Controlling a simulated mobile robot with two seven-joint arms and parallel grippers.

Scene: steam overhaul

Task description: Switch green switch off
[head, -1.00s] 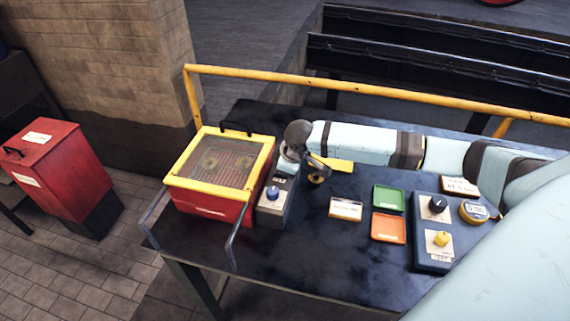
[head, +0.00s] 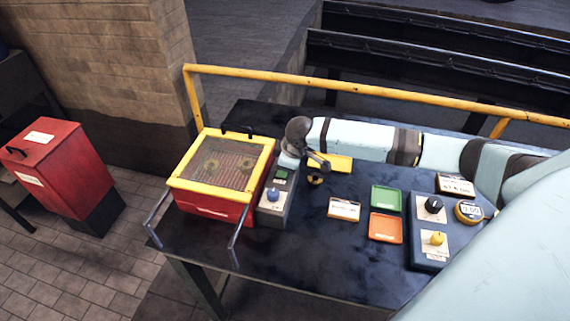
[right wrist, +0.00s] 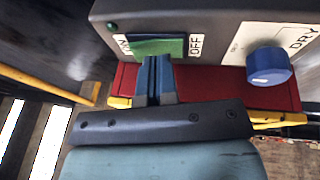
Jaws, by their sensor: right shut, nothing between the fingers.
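The green switch (right wrist: 172,47) is a flat rocker on a grey control box (right wrist: 110,14), with a partly covered label at its left and an OFF label (right wrist: 195,47) at its right in the right wrist view. In the head view the switch (head: 282,173) shows small on top of the box (head: 277,213). My right gripper (right wrist: 153,62) is shut and empty, its fingertips overlapping the lower left-middle part of the switch; contact is unclear. In the head view the gripper (head: 289,162) is over the box's far end. Which side of the rocker is down is unclear.
A blue knob (right wrist: 268,67) sits beside the switch on the same box. A red case with a yellow-framed lid (head: 213,210) stands close on the left. Small trays, green (head: 386,197) and orange (head: 385,227), and a blue knob panel (head: 430,258) lie to the right.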

